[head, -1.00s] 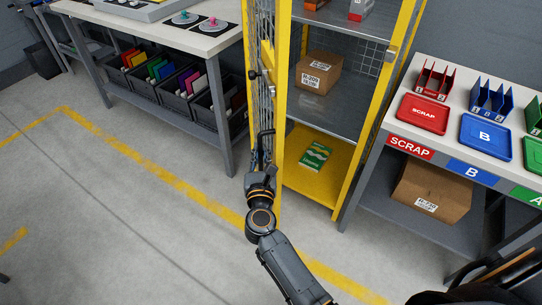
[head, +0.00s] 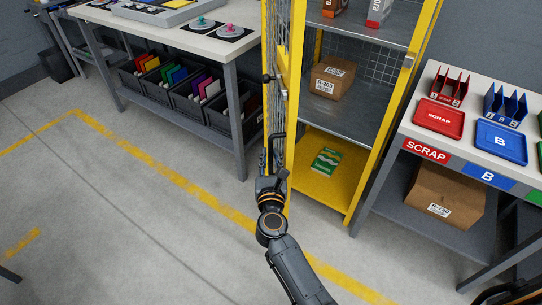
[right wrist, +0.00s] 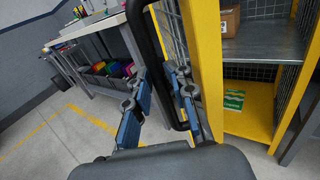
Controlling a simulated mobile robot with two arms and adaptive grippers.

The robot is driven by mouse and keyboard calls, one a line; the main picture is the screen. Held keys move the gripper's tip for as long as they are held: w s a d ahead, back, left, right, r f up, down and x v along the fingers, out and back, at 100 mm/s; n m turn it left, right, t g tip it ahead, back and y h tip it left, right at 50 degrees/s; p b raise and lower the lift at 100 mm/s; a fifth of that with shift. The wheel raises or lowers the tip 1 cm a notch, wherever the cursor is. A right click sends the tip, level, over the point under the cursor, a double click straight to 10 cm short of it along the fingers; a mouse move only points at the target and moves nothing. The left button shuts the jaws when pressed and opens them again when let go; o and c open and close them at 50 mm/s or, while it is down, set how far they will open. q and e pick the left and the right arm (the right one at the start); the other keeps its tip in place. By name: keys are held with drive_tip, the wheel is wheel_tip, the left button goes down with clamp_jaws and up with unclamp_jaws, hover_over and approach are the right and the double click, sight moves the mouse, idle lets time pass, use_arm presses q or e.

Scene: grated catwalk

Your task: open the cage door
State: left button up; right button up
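The cage door (head: 296,60) has a yellow frame with wire mesh and stands swung open, nearly edge-on in the head view. The yellow cage cabinet (head: 365,190) behind it shows its shelves. My right gripper (head: 272,160) is at the black door handle, low on the door's left side. In the right wrist view the black handle bar (right wrist: 163,75) runs down between the two fingers of my right gripper (right wrist: 160,90). The fingers are apart, and the bar looks nearer the right finger; contact is unclear.
The cage holds a cardboard box (head: 331,78) and a green packet (head: 326,161). A workbench (head: 225,45) with dark bins below stands left of the door. A sorting table (head: 408,128) with red and blue trays stands right. The floor (head: 130,220) at left is clear.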

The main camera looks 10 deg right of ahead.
use_arm(q)
drive_tip(key=shift+w+a, duration=0.15)
drive_tip(key=shift+a, duration=0.05)
use_arm(e)
drive_tip(key=v, duration=1.2)
